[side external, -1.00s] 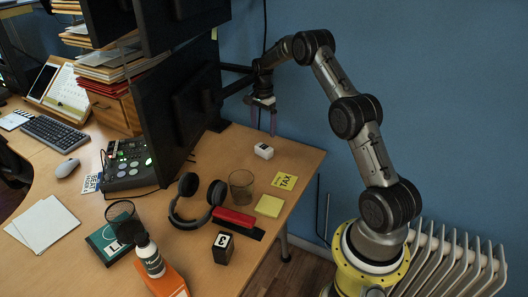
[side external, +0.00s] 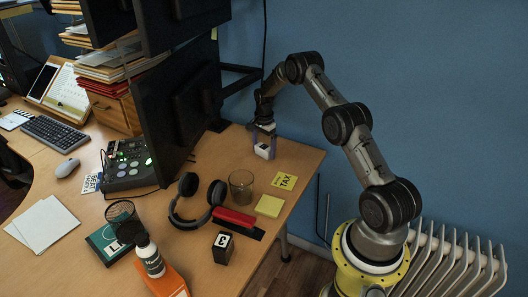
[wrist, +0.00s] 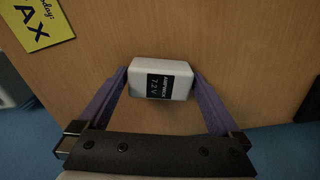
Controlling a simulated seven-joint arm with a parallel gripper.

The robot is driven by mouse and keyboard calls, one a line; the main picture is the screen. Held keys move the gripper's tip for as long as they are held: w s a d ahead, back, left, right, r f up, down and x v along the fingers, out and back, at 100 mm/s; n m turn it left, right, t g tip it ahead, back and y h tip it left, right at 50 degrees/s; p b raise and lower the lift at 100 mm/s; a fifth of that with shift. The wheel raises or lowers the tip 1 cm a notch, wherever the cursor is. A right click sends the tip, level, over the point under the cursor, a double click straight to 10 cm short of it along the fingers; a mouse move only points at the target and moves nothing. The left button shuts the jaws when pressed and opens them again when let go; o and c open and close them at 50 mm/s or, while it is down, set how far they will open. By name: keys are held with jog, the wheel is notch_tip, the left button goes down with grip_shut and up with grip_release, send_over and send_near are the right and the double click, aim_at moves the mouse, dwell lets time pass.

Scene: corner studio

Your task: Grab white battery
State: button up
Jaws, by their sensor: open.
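The white battery (wrist: 161,78) is a small block with a dark label reading 7.2 V. It lies on the wooden desk near the desk's back right edge. In the side external view the battery (side external: 263,151) shows below my arm's end. My gripper (wrist: 161,83) is open, with its purple fingers on either side of the battery. In the side external view my gripper (side external: 264,143) is down at the battery. I cannot tell whether the fingers touch it.
A yellow TAX note (side external: 284,181), a glass (side external: 241,187), a yellow sticky pad (side external: 269,206), a red stapler (side external: 234,218) and headphones (side external: 187,200) are on the desk nearby. A monitor (side external: 180,105) stands to the left. The blue wall (side external: 420,100) is behind.

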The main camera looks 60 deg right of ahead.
jog(key=c, duration=1.3)
jog(key=shift+r, duration=0.2)
